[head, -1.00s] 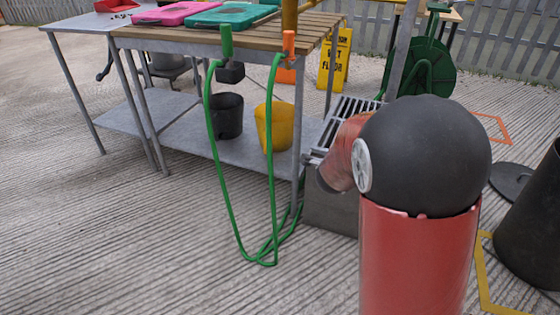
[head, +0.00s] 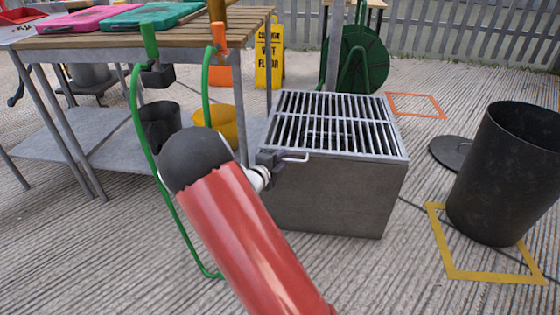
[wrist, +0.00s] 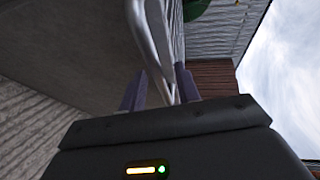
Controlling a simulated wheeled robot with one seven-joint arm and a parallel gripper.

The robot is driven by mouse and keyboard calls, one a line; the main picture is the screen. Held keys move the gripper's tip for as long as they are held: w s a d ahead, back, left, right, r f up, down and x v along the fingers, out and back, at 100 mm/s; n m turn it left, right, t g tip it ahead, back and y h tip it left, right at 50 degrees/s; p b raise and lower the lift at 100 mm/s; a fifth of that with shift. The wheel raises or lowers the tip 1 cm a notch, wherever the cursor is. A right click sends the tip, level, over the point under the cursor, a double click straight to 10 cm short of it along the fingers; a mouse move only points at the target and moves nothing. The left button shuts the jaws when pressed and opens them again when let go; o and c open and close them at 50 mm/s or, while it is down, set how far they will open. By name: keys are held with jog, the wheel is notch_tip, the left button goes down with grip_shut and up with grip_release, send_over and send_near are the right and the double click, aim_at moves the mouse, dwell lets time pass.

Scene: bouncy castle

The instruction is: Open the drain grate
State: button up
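The drain grate (head: 335,122) is a dark-slotted metal grid lying flat and closed on top of a grey box (head: 330,195). A pale bar handle (head: 296,158) sticks out at its front left edge. My gripper (head: 278,158) is at this handle, on the front left side of the box. In the wrist view, my gripper's two purple fingers (wrist: 160,85) are spread apart. The metal handle (wrist: 160,50) runs between them, with a gap at the left finger. My red and black arm hides part of the box's left side.
A wooden-topped table (head: 120,30) with a looped green hose (head: 150,150) stands at the left. A black bin (head: 505,175), its round lid (head: 455,153) and a yellow floor outline (head: 470,270) lie at the right. A green hose reel (head: 358,60) stands behind the grate. Floor in front is clear.

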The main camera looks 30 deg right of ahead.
jog(key=shift+w+d+f, duration=0.1)
jog(key=shift+w+d, duration=0.1)
jog(key=shift+d, duration=0.15)
grip_shut()
